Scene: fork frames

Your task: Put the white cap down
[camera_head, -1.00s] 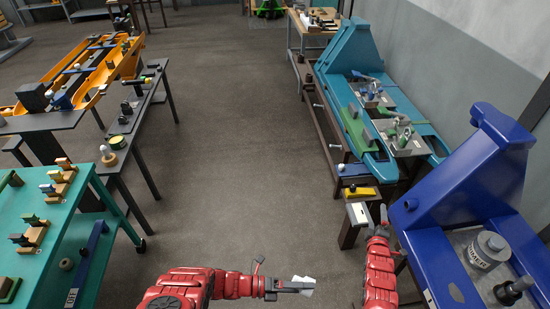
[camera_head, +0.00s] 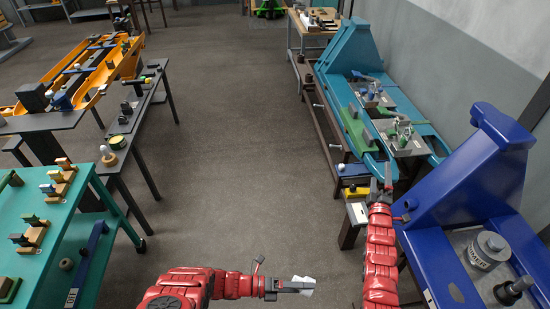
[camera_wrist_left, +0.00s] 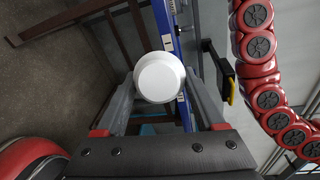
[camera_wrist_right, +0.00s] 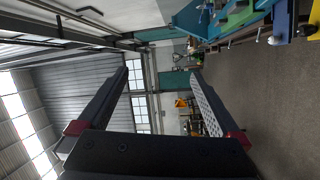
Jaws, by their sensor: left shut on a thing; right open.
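The white cap (camera_head: 303,287) is held at the tip of my left gripper (camera_head: 295,286), low in the middle of the head view, above the floor. In the left wrist view the cap (camera_wrist_left: 160,77) is a round white piece between the two fingers, its flat face to the camera. My left gripper is shut on it. My right gripper (camera_head: 381,180) is open and empty, at the near end of the bench on the right. In the right wrist view its fingers (camera_wrist_right: 160,75) stand wide apart with nothing between them.
A dark bench (camera_head: 350,233) on the right carries a yellow piece (camera_head: 356,191) and a blue piece close to my right gripper. The teal fixture (camera_head: 345,60) and blue fixture (camera_head: 470,185) flank it. A green table (camera_head: 50,235) stands left. The middle floor is clear.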

